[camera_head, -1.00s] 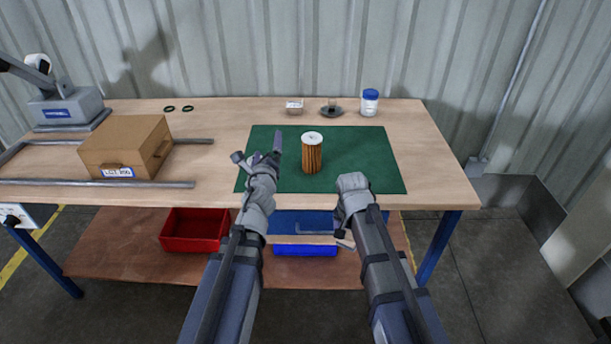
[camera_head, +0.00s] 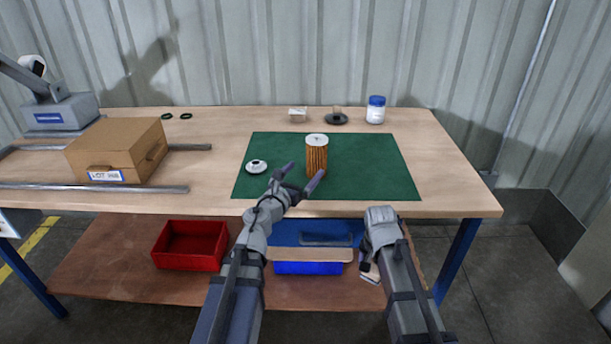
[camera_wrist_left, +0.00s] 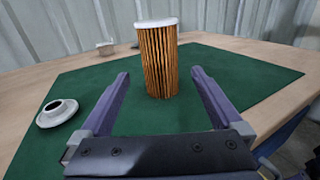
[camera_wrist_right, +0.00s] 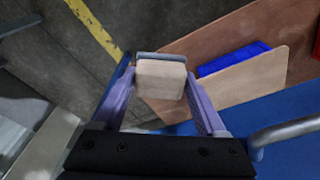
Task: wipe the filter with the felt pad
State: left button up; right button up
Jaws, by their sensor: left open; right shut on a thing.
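The filter (camera_head: 316,155), a pleated orange-brown cylinder with a white top cap, stands upright on the green mat (camera_head: 390,180). My left gripper (camera_head: 302,177) is open just in front of it. In the left wrist view the filter (camera_wrist_left: 158,60) stands beyond and between the spread fingertips, which appear not to touch it. My right gripper (camera_wrist_right: 160,85) is shut on a pale beige block, likely the felt pad (camera_wrist_right: 160,79). It is held low in front of the table edge; in the head view the pad (camera_head: 370,274) is partly hidden by my arm.
A white round cap with a dark centre (camera_head: 256,166) lies on the mat left of the filter. A white jar with a blue lid (camera_head: 375,110), a dark dish (camera_head: 337,118) and a small box (camera_head: 297,115) stand behind. A cardboard box (camera_head: 116,150) is at left. Bins sit on the shelf below.

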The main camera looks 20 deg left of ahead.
aim_at(320, 152)
pick_arm(q)
jog(key=shift+w, duration=0.1)
jog(key=w, duration=0.4)
jog(key=w+d, duration=0.1)
jog(key=w, duration=0.2)
jog(key=w+d, duration=0.1)
jog(key=w, duration=0.3)
jog(key=shift+w, duration=0.35)
jog(key=c, duration=1.3)
jog(key=o, duration=1.3)
jog(key=shift+s, duration=0.1)
